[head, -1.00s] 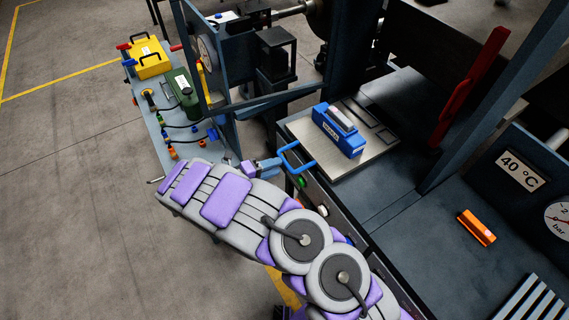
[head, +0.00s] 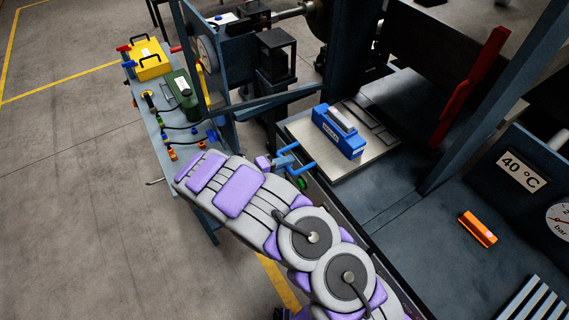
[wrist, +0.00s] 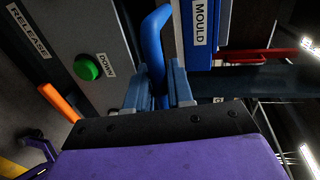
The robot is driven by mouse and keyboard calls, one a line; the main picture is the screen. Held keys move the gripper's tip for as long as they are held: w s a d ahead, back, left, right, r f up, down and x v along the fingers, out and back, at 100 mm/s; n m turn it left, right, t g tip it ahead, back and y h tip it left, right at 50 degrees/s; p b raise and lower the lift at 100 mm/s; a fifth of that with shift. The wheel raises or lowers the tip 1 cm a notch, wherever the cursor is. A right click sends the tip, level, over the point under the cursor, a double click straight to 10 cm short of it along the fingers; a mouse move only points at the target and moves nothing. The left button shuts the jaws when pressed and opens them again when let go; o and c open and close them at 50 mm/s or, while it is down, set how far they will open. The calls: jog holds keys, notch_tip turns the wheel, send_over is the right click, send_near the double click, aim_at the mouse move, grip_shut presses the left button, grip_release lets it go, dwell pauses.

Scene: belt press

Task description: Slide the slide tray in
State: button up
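The slide tray (head: 370,158) is a flat pale metal plate lying partly out of the press, towards me. The blue mould (head: 338,132) stands on it, and its "MOULD" label shows in the wrist view (wrist: 200,30). A blue handle (head: 302,167) sticks out from the tray's near left edge; it also shows in the wrist view (wrist: 155,45). My gripper (head: 287,158) is at this handle. In the wrist view its two fingers (wrist: 158,88) stand on either side of the handle bar. Whether they press on it is too close to tell.
A green button (wrist: 88,67) marked "DOWN" sits on the front panel beside the handle. A red lever (head: 470,85) and press posts stand right of the tray. An orange object (head: 477,228) lies on the right-hand surface. A side table (head: 160,125) with several items is at left.

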aim_at(375, 120)
jog(key=shift+f, duration=0.1)
grip_shut()
jog(key=shift+d, duration=0.15)
jog(key=r+x, duration=0.2)
jog(key=x, duration=1.1)
jog(key=d+r+b+x, duration=0.1)
jog(key=r+x, duration=0.1)
jog(key=x, duration=1.1)
jog(key=r+b+x, duration=0.1)
jog(key=r+x, duration=0.2)
jog(key=x, duration=1)
jog(key=shift+w+d+r, duration=0.15)
jog(key=shift+w+d, duration=0.05)
jog(key=shift+w, duration=0.1)
jog(key=o, duration=0.5)
grip_release()
jog(key=shift+o, duration=0.2)
jog(key=shift+w+r, duration=0.1)
jog(key=shift+r, duration=0.05)
jog(key=p+v, duration=0.2)
jog(key=v, duration=1.5)
jog(key=shift+a+r, duration=0.1)
jog(key=shift+a, duration=0.2)
